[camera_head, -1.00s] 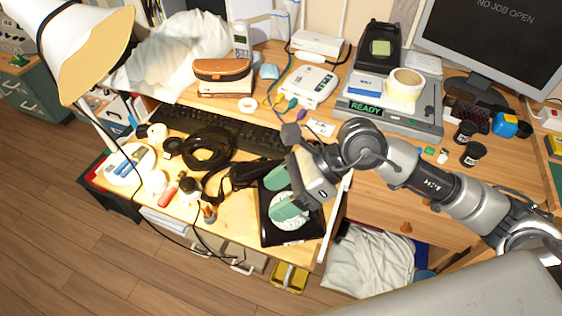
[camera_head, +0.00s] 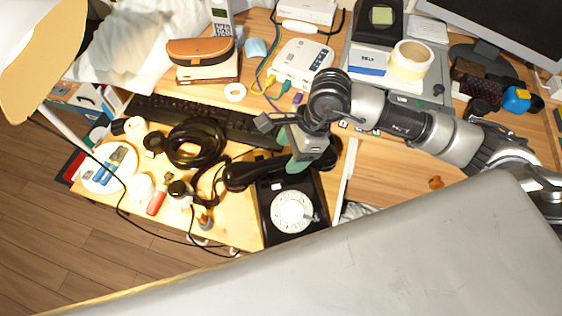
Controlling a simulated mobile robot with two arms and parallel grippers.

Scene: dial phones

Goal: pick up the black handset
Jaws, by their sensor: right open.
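The black handset (camera_head: 245,174) lies across the top of the black dial phone (camera_head: 268,222), below the keyboard. Its left end shows clearly, while my gripper covers part of its middle and right. The phone's round white dial (camera_head: 292,210) faces up. My right gripper (camera_head: 293,164) points down over the handset with its jaws open. A green finger pad shows at the handset's near side; the far finger is mostly hidden, and I cannot tell whether either touches it. My left gripper is not in view.
A lamp (camera_head: 40,60) hangs at the upper left. A grey device with a tape roll (camera_head: 411,60) stands at the back right.

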